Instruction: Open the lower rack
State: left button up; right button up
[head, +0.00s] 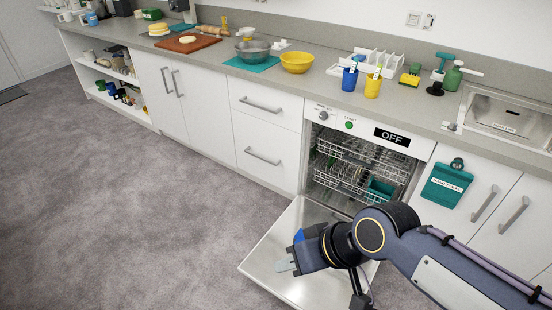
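The dishwasher's door (262,262) is folded down open, and its control panel (392,137) reads OFF. Inside, the lower rack (340,181) is a wire basket sitting within the cavity, with a teal container (380,188) at its right. The upper rack (350,153) is above it, also inside. My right gripper (284,266) hangs over the open door, in front of the racks and apart from them. Its fingertips point left, and I cannot tell whether they are apart. My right arm covers part of the door and the cavity's lower right. My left gripper is not in view.
A counter (215,72) runs above the cabinets with bowls, cups and a dish rack (385,62). The grey carpet (120,210) at left is clear.

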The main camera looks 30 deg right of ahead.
aim_at(339, 187)
jog(key=i+j+u, duration=0.1)
jog(key=i+u, duration=0.15)
jog(key=i, duration=0.45)
jog(key=i+u, duration=0.3)
jog(key=i, duration=0.4)
jog(key=i+l+z, duration=0.15)
jog(key=i+z, duration=0.6)
jog(key=i+j+z, duration=0.1)
jog(key=i+z, duration=0.3)
jog(key=i+j+z, duration=0.2)
jog(key=i+z, duration=0.15)
jog(key=i+l+z, duration=0.1)
jog(key=i+z, duration=0.15)
jog(key=z, duration=0.2)
jog(key=i+z, duration=0.3)
jog(key=z, duration=0.15)
jog(key=i+z, duration=0.25)
jog(key=z, duration=0.2)
jog(key=i+j+z, duration=0.2)
jog(key=z, duration=0.2)
jog(key=i+j, duration=0.05)
